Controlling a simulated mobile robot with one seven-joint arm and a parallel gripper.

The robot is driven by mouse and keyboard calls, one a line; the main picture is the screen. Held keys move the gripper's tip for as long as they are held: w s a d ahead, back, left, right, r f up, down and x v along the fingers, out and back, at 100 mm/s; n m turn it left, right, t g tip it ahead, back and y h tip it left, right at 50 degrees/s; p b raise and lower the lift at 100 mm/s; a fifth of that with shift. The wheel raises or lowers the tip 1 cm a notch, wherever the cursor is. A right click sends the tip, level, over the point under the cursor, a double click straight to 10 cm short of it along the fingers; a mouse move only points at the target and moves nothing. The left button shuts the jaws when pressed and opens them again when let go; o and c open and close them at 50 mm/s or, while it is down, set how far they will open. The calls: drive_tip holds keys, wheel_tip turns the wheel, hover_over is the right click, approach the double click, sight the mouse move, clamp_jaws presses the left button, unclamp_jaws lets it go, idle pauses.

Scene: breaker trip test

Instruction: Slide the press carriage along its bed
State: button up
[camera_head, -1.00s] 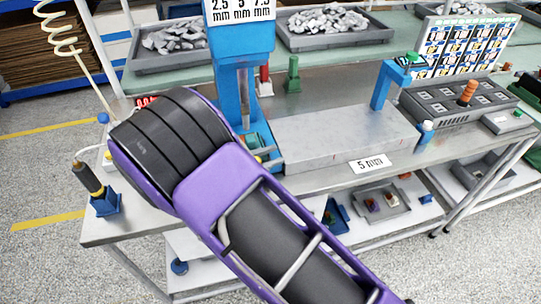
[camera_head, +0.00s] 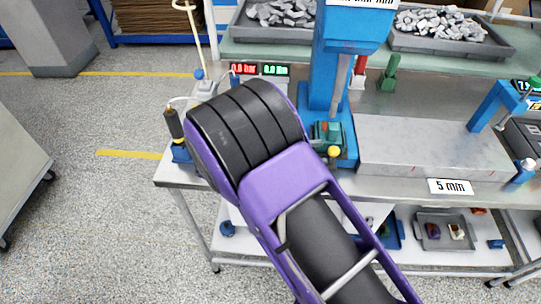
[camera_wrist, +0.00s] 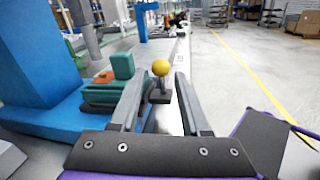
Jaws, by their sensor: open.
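The blue press (camera_head: 333,62) stands on the bench, its column and ram rising above a blue bed (camera_head: 349,143). The teal-green carriage (camera_head: 322,132) sits on the bed at the press's foot, with a yellow ball knob (camera_head: 334,151) at its near side. In the wrist view the carriage (camera_wrist: 108,90) lies left of my fingers and an orange-brown piece is on it. My gripper (camera_wrist: 161,82) is open. The yellow knob (camera_wrist: 160,68) and its dark stem show between the two fingertips, with no clear contact. In the head view my arm hides my fingers.
A grey block (camera_head: 435,145) with a "5 mm" label (camera_head: 450,186) stands right of the press. A black-handled tool in a blue holder (camera_head: 178,140) is at the bench's left end. Red and green displays (camera_head: 258,69) stand behind my arm. Open floor lies left of the bench.

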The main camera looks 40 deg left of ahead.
drive_tip(key=v, duration=0.9)
drive_tip(key=shift+s+a+b, duration=0.25)
drive_tip(key=shift+s+b, duration=0.05)
drive_tip(key=shift+s, duration=0.05)
